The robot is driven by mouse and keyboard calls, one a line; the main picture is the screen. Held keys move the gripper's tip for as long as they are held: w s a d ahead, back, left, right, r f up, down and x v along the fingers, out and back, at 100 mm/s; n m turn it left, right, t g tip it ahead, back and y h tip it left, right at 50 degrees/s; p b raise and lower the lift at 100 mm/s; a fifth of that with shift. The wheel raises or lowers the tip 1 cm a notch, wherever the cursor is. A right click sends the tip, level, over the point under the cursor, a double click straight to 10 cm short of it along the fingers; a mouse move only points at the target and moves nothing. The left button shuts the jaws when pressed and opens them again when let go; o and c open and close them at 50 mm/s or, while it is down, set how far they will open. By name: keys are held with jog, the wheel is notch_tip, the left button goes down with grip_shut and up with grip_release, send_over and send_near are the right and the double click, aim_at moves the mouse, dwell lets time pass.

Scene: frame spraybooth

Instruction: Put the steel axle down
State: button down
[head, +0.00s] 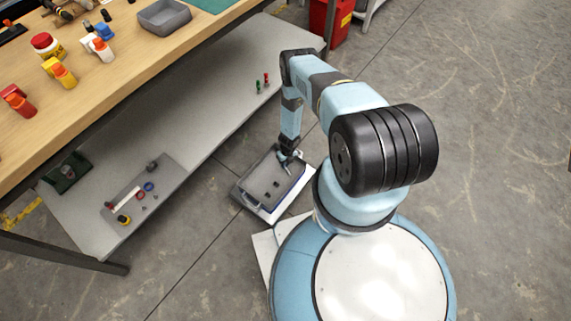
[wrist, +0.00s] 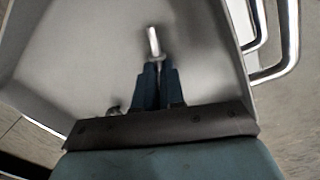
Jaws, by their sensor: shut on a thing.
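The steel axle (wrist: 153,40) is a short bright metal rod in the wrist view. It sticks out beyond the fingertips of my gripper (wrist: 157,70), which is shut on its near end. In the head view my gripper (head: 287,158) is at the far right end of a grey tray (head: 258,178), low over its inside. The axle is too small to make out clearly there. The tray's bare floor also shows in the wrist view (wrist: 90,50), behind the axle. I cannot tell whether the axle touches it.
Small dark parts (head: 272,187) lie in the tray, which has metal handles (wrist: 290,45). A wooden workbench (head: 130,70) with a lower grey shelf (head: 200,125) stands left; the shelf holds a board (head: 160,185) of small parts. Open floor (head: 490,150) lies right.

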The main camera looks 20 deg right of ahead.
jog(key=c, duration=1.2)
grip_release()
jog(key=shift+c, duration=0.2)
notch_tip(320, 180, up, 12)
jog(key=d, duration=0.1)
jog(key=shift+w+d, duration=0.3)
jog(key=shift+w, duration=0.1)
